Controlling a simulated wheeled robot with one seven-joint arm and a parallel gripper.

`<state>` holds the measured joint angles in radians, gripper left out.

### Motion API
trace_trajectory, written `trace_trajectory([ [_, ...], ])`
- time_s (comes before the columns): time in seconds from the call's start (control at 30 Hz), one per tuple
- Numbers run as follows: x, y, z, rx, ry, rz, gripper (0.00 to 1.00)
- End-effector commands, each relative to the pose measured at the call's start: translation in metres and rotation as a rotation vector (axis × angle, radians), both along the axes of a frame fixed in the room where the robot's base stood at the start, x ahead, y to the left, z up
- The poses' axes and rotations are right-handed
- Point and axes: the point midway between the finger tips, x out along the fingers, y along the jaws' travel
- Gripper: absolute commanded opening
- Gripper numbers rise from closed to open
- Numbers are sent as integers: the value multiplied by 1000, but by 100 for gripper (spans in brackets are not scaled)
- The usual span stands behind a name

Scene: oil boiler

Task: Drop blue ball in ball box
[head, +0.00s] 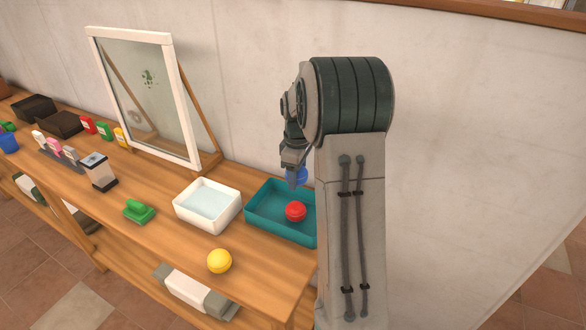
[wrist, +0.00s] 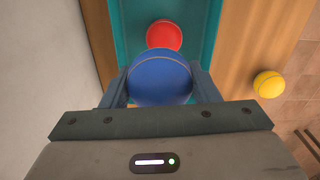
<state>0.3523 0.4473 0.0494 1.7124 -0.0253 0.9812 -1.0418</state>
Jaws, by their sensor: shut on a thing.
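The blue ball (wrist: 160,79) is held between the two fingers of my gripper (wrist: 160,88) in the wrist view. In the head view the blue ball (head: 297,175) shows under my gripper (head: 294,165), partly hidden by it. The ball box is a teal open tray (head: 262,228) at the right end of the table. My gripper and the blue ball are above the back part of this box. A red ball (head: 296,211) lies inside the box and also shows in the wrist view (wrist: 164,36). My arm hides the right side of the box in the head view.
A yellow ball (head: 219,261) lies on the table near its front edge. A white basin (head: 207,207) stands left of the box. A green brush-like object (head: 139,211) and a framed mirror (head: 150,95) are further left. The wall is close behind the box.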

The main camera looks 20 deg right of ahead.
Motion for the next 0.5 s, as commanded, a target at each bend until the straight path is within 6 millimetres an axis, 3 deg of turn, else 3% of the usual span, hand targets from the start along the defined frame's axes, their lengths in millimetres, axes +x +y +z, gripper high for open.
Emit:
trace_trajectory([
  [0.3, 1, 1, -42, 0, 3, 1, 23],
  [0.5, 2, 1, -54, 0, 1, 1, 23],
])
